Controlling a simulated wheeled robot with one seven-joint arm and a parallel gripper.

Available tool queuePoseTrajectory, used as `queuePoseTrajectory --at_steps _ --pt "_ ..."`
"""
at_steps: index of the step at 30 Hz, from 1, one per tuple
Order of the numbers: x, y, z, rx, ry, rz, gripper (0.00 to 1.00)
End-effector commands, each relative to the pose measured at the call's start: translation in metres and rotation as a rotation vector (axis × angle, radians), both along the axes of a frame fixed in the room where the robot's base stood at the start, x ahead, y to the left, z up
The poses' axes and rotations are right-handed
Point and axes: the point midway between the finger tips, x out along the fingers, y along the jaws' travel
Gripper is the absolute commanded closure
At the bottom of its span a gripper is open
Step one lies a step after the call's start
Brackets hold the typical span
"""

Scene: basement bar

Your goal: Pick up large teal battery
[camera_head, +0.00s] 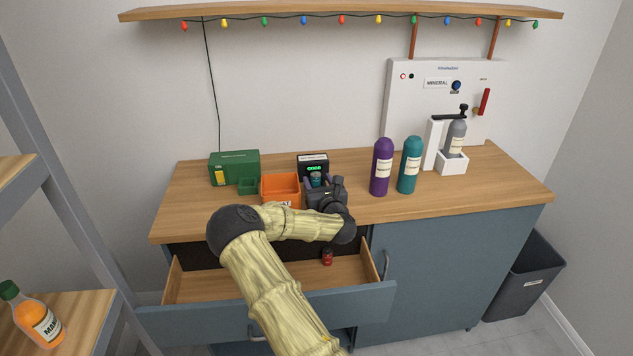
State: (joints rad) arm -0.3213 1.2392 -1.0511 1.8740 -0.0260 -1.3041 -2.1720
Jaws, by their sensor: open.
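A small teal cylinder (316,179), which looks like the large teal battery, stands upright at the front of a black tester (313,161) whose green display seems to read GOOD. My gripper (321,183) is at the tester, with its fingers open around or just in front of the teal cylinder. My gripper hides the cylinder's lower part, and I cannot tell whether the fingers touch it.
An orange bin (281,186) is close on the left, with a green box (234,165) beyond it. Purple (381,167) and teal (410,165) bottles stand to the right. Below, an open drawer (220,288) holds a small red cylinder (327,257).

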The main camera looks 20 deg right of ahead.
Motion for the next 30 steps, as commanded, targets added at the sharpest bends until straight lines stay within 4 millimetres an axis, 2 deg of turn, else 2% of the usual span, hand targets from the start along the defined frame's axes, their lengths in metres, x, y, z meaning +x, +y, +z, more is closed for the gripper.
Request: queuePoseTrajectory --at_steps 3,8,25,26,30 --pt "0.017 -0.003 0.001 0.0 -0.001 0.001 0.46" --pt "0.031 -0.005 0.0 0.0 0.0 0.0 0.46" --pt "0.032 -0.005 0.0 0.0 0.0 0.0 0.46" --pt "0.032 -0.005 0.0 0.0 0.0 0.0 0.5" --pt "0.032 -0.005 0.0 0.0 0.0 0.0 0.78"
